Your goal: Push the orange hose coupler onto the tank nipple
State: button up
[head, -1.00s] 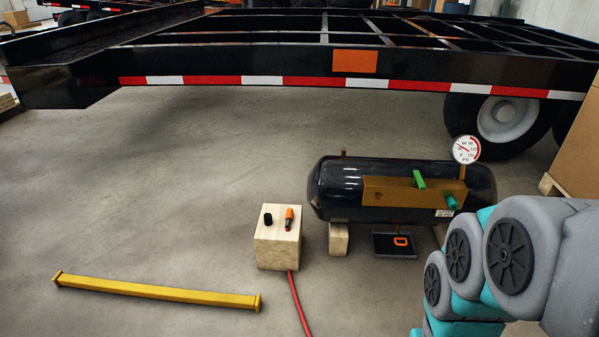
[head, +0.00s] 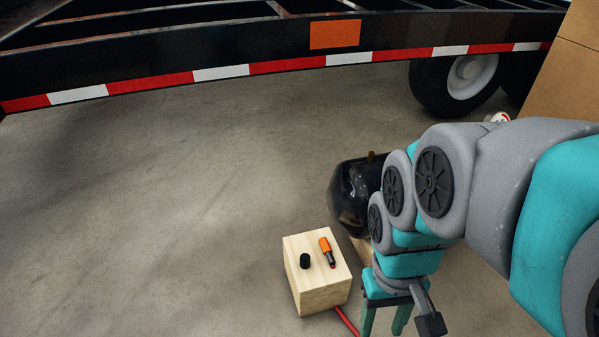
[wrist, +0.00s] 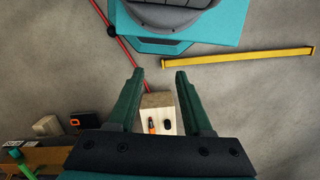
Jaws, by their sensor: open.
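The orange hose coupler (head: 326,248) lies on top of a pale wooden block (head: 322,295), beside a small black cap (head: 304,261). In the wrist view the coupler (wrist: 152,126) and the cap (wrist: 167,124) show between the fingers. A red hose (head: 347,321) runs from the block. My gripper (head: 385,333) is open and empty, to the right of the block in the head view. In the wrist view my gripper (wrist: 158,72) has its fingers spread wide. The black tank (head: 350,195) is mostly hidden behind my arm, and I cannot make out its nipple.
A yellow bar (wrist: 240,59) lies on the floor. The trailer frame (head: 220,45) with its striped edge spans the back, with a wheel (head: 462,80) below. A cardboard box (head: 560,75) stands at right. The floor left of the block is clear.

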jog(key=shift+o, duration=0.2)
jog(key=shift+o, duration=1.4)
jog(key=shift+w+f, duration=0.15)
jog(key=shift+w, duration=0.2)
jog(key=shift+o, duration=0.2)
jog(key=w+f+b, duration=0.2)
jog(key=w+f, duration=0.2)
jog(key=w, duration=0.7)
jog(key=shift+w+n+b, duration=0.25)
jog(key=shift+n+b, duration=0.05)
jog(key=shift+n+t, duration=0.8)
jog(key=shift+t, duration=0.1)
jog(key=w+f+b, duration=0.2)
jog(key=w+f, duration=0.6)
jog(key=w, duration=0.1)
jog(key=w+f+b, duration=0.1)
jog(key=w+f, duration=0.7)
jog(key=w, duration=0.1)
jog(key=w+f+b, duration=0.2)
jog(key=w+f, duration=0.7)
jog(key=w, duration=0.1)
jog(key=shift+a+b, duration=0.2)
jog(key=shift+b, duration=0.15)
jog(key=shift+w+f, duration=0.2)
jog(key=shift+w, duration=0.05)
